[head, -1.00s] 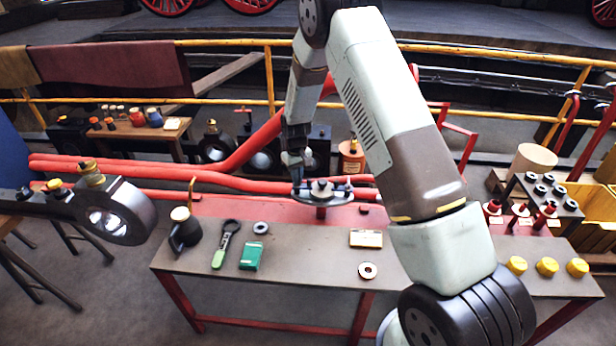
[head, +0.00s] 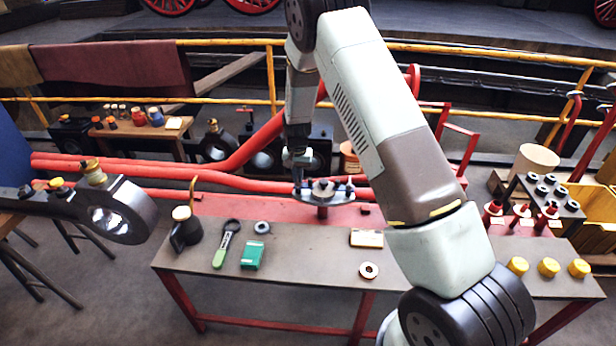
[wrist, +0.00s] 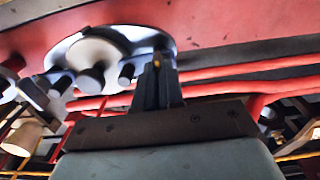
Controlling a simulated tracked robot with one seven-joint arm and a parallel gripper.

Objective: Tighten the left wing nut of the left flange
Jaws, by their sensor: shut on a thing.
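My gripper (head: 298,178) points down at the flange's left end. In the wrist view my gripper (wrist: 158,68) is shut at the flange's edge, with a small brassy bit showing between its fingertips. It is shut on the left wing nut, which the fingers mostly hide. A stud or nut stands at the flange's right end.
Red pipes (head: 110,166) run beside the flange. On the bench (head: 310,250) are an oil can (head: 185,230), a green-handled wrench (head: 226,244), a green box (head: 252,255) and rings. Yellow caps (head: 548,267) lie at the right.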

